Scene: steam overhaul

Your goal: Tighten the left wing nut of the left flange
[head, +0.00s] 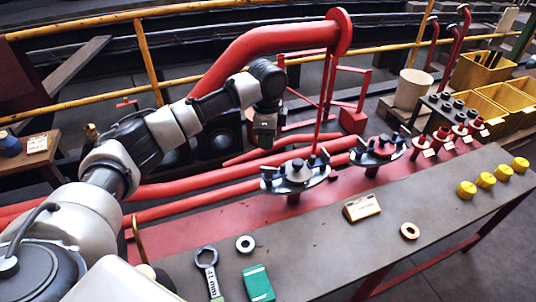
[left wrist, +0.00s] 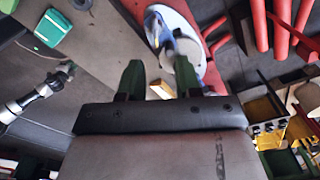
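The left flange (head: 296,178) is a grey disc on a short red stub at the near side of the red pipes. Its left wing nut (head: 268,178) is a small dark piece at the left rim; another wing nut (head: 322,155) is at the right rim. My left gripper (head: 265,140) points down, above and behind the left flange, clear of it. In the left wrist view its green fingers (left wrist: 158,75) are apart, with nothing held between them. A flange disc (left wrist: 182,22) with a bluish part shows beyond the fingertips. My right gripper (left wrist: 66,70) is small there; its opening is unclear.
The right flange (head: 377,152) stands to the right. A red bent pipe (head: 260,45) rises behind my gripper.

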